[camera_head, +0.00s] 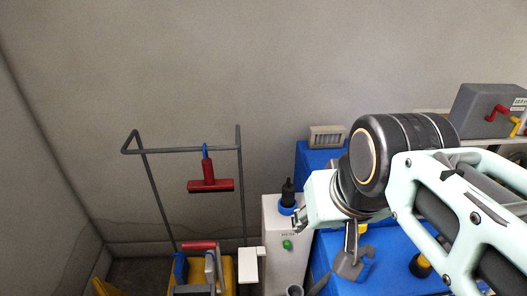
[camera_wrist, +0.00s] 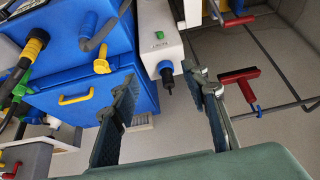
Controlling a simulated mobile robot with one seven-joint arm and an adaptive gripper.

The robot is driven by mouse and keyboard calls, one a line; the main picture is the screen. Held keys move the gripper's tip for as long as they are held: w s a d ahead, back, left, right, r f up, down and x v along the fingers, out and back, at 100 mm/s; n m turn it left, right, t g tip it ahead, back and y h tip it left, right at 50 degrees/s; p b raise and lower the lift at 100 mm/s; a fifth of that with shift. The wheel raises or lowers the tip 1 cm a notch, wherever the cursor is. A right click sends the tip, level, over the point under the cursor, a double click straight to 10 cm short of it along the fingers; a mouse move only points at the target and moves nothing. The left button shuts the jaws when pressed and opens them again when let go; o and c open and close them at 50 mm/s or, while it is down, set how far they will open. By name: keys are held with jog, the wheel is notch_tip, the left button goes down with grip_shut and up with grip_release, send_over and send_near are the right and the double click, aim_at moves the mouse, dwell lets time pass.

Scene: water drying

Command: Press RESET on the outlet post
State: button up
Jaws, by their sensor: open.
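The outlet post (camera_head: 272,215) is a pale grey-white box standing left of my gripper (camera_head: 325,243) in the head view. A green button (camera_head: 287,244) with small, unreadable lettering is on its face. A blue socket ring (camera_head: 287,209) with a black plug (camera_head: 288,190) is at its top. In the wrist view the post (camera_wrist: 148,20) hangs from the top edge, with the green button (camera_wrist: 160,35) visible. My gripper (camera_wrist: 163,76) is open and empty, its fingers either side of the plug in that view. I cannot tell whether they touch anything.
Blue machines (camera_wrist: 85,105) stand beside the post, under my arm. A red squeegee (camera_head: 210,183) hangs on a grey rail (camera_head: 240,160) to the left. A yellow cart (camera_head: 228,272) with a red handle is at the lower left. A grey box (camera_head: 480,110) sits at the right.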

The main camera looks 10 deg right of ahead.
grip_shut()
dwell(1.3)
